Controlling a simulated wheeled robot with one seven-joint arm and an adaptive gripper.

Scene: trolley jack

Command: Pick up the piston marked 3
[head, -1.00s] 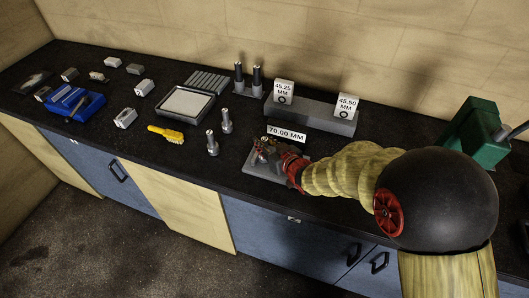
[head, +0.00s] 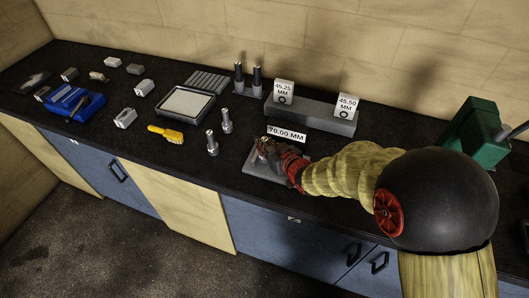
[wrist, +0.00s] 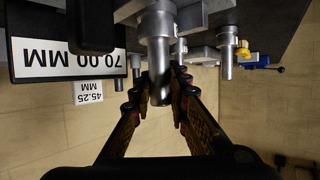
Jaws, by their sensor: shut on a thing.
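My gripper (head: 264,148) is at the grey block (head: 252,166) in front of the 70.00 MM sign. It is shut on a silver cylindrical piston (wrist: 157,52), which stands between the fingers in the wrist view. The wrist picture is upside down. Two similar metal pistons (head: 212,146) and (head: 226,122) stand upright on the bench to the left of the gripper, apart from it. One such piston (wrist: 227,52) also shows in the wrist view. No number can be read on any piston, and the fingers hide much of the held one in the head view.
The 70.00 MM sign (head: 286,134) stands close behind my gripper. Further back is a long grey block (head: 312,114) with 45.25 and 45.50 signs. Two dark-topped cylinders (head: 257,82), a framed tray (head: 211,101), a yellow brush (head: 166,134) and a blue vise (head: 75,103) lie leftward.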

